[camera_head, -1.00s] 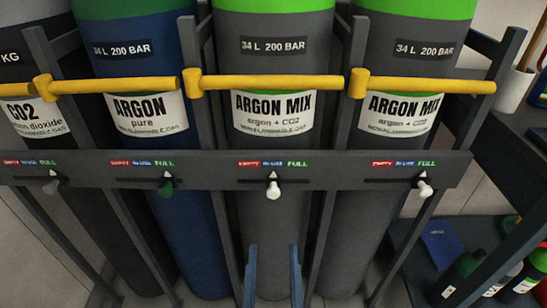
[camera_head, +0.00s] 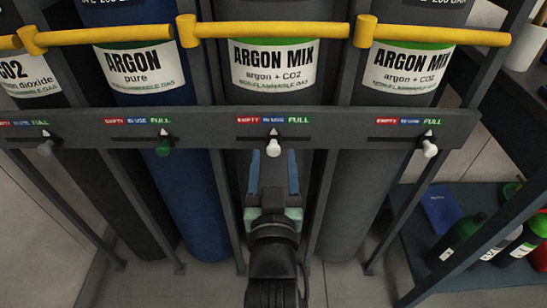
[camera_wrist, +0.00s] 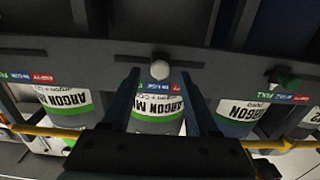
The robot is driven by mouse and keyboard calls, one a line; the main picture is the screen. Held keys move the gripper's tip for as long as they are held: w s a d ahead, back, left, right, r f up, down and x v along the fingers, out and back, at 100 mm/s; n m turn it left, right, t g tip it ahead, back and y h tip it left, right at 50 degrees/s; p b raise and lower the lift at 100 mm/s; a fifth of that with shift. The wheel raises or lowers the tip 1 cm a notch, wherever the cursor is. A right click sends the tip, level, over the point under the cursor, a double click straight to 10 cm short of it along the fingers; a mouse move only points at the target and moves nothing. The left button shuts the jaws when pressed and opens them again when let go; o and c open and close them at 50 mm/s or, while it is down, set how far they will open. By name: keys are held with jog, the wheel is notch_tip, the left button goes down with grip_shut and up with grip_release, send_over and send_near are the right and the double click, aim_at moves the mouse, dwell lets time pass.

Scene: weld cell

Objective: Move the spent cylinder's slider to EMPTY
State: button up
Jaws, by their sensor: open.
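My gripper (camera_head: 273,164) is open, its two blue fingers pointing at the rack rail below the middle ARGON MIX cylinder (camera_head: 272,100). That cylinder's white slider knob (camera_head: 273,147) is under the IN USE part of its label (camera_head: 273,120). In the wrist view, which is upside down, the knob (camera_wrist: 160,70) appears between the fingertips, with a gap on both sides. The right ARGON MIX cylinder's white knob (camera_head: 430,149) is under FULL, as is the ARGON cylinder's green knob (camera_head: 163,147). The CO2 knob (camera_head: 45,148) is near FULL. Nothing visible marks a cylinder as spent.
The dark rail (camera_head: 340,130) runs across the cylinders, with yellow bars (camera_head: 270,29) above it. Sloping rack struts stand on both sides of my gripper. A shelf with bottles (camera_head: 470,240) is at the right. Floor below the rack is clear.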

jog(key=shift+w, duration=0.95)
grip_shut()
dwell(0.8)
